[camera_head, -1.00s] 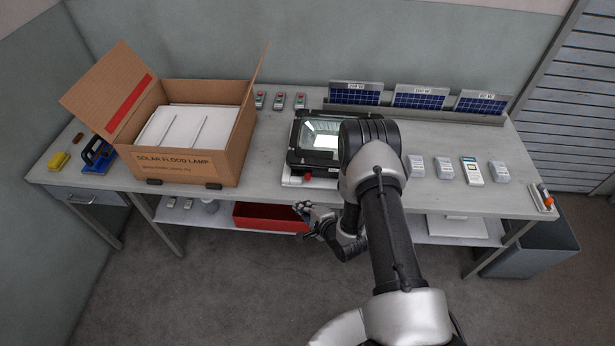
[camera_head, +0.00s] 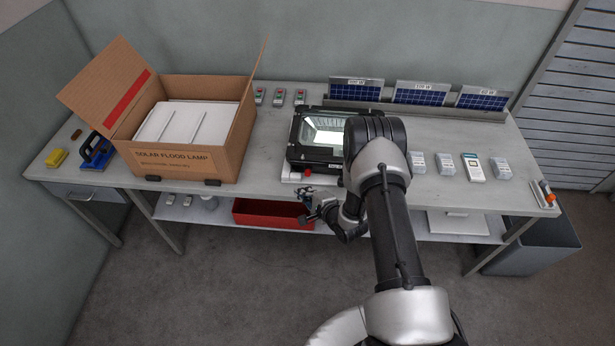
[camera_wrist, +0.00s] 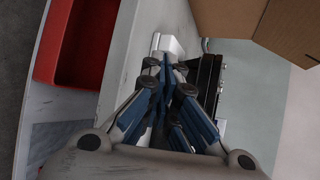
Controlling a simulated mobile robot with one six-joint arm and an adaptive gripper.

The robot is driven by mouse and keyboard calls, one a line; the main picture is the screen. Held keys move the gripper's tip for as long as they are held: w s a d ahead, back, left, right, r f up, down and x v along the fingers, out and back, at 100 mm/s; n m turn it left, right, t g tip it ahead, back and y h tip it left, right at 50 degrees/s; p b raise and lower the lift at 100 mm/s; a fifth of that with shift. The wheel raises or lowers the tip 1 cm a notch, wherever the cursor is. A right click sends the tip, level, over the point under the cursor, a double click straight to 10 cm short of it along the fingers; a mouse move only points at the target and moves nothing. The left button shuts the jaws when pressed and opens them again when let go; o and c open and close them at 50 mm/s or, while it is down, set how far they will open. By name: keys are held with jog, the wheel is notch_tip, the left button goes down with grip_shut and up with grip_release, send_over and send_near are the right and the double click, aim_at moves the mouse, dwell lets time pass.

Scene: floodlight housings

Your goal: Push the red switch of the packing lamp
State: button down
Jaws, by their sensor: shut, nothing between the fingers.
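A small red switch (camera_head: 308,171) shows at the front of that base. My gripper (camera_head: 305,191) is shut and empty, just in front of the bench edge and close below the switch in the picture. In the wrist view my closed fingers (camera_wrist: 166,64) point at the white base (camera_wrist: 169,43), with the lamp's black side (camera_wrist: 207,76) beside them. The fingers hide the switch there. I cannot tell whether they touch it.
A cardboard box (camera_head: 190,163) with open flaps stands left of the lamp. A red bin (camera_head: 262,214) sits on the shelf below. Solar panels (camera_head: 420,93) stand at the back. Small grey units (camera_head: 444,163) and a white handheld device (camera_head: 473,167) lie on the right.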

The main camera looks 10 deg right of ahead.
jog(key=w, duration=0.1)
jog(key=w+d+b, duration=0.1)
jog(key=shift+w, duration=0.4)
jog(key=shift+w+d+b, duration=0.1)
jog(key=shift+w+b, duration=0.2)
jog(key=shift+w, duration=0.15)
dwell(0.9)
jog(key=shift+w+d+b, duration=0.1)
jog(key=shift+w+b, duration=0.15)
jog(key=shift+b, duration=0.1)
jog(key=shift+w+d+r+b, duration=0.15)
jog(key=shift+w+d+b, duration=0.1)
jog(key=shift+w+b, duration=0.25)
dwell(0.9)
jog(key=shift+s+a+p, duration=0.35)
jog(key=shift+s+p, duration=0.05)
jog(key=shift+s, duration=0.45)
jog(key=shift+s+a+p, duration=0.25)
jog(key=shift+s, duration=0.55)
jog(key=shift+s+a+p, duration=0.2)
jog(key=shift+s+a, duration=0.1)
jog(key=shift+s, duration=0.5)
jog(key=shift+s+a+p, duration=0.25)
jog(key=shift+s, duration=0.55)
